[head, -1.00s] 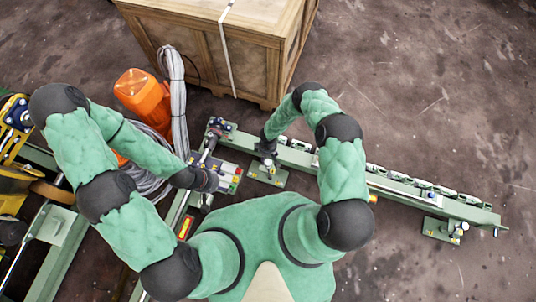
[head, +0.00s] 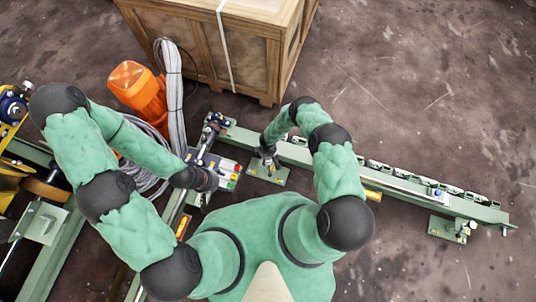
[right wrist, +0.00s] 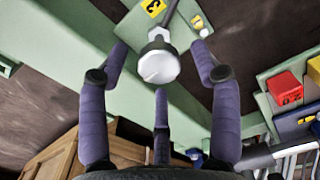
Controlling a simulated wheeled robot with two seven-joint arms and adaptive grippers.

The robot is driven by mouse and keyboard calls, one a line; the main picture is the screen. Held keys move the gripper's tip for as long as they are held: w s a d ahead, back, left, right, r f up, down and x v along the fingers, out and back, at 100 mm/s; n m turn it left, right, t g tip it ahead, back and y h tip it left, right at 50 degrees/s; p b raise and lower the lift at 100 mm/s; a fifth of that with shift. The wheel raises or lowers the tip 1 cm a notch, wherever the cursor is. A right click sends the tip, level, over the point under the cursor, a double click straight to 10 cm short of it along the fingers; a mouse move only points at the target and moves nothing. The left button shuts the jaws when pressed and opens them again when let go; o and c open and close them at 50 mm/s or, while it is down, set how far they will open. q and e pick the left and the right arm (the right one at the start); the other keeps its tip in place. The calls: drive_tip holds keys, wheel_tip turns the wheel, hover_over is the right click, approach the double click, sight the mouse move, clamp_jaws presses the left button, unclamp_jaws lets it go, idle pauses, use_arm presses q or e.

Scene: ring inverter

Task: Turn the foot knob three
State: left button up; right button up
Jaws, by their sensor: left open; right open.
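Foot knob three, a silver knob (right wrist: 158,62) on a threaded stem, stands by a green foot plate (right wrist: 205,20) bearing a yellow label (right wrist: 153,7) marked 3. In the right wrist view, the purple fingers of my right gripper (right wrist: 160,60) are spread around the knob, and I see no clear contact. In the head view, my right gripper (head: 268,156) is over the foot plate (head: 268,174) beside the long green beam, and the knob is mostly hidden there. My left gripper (head: 211,182) is at the left, close to a control box (head: 228,170); its fingers are hard to make out.
The long green beam (head: 400,185) runs to the right, with another foot plate (head: 447,229) near its end. A wooden crate (head: 235,60) stands behind. An orange motor (head: 137,88) and grey cable coils (head: 172,80) are at the left. The floor at right is clear.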

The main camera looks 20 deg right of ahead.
drive_tip(key=shift+f, duration=0.1)
drive_tip(key=c, duration=1.1)
drive_tip(key=shift+m, duration=0.3)
drive_tip(key=shift+c, duration=0.2)
drive_tip(key=m+p, duration=0.1)
drive_tip(key=m, duration=0.3)
drive_tip(key=m+p, duration=0.1)
drive_tip(key=m, duration=0.4)
drive_tip(key=shift+w+m, duration=0.15)
drive_tip(key=shift+m, duration=0.25)
drive_tip(key=m, duration=0.5)
drive_tip(key=shift+d+p, duration=0.1)
drive_tip(key=shift+p, duration=0.3)
drive_tip(key=m, duration=0.6)
drive_tip(key=shift+w+d, duration=0.1)
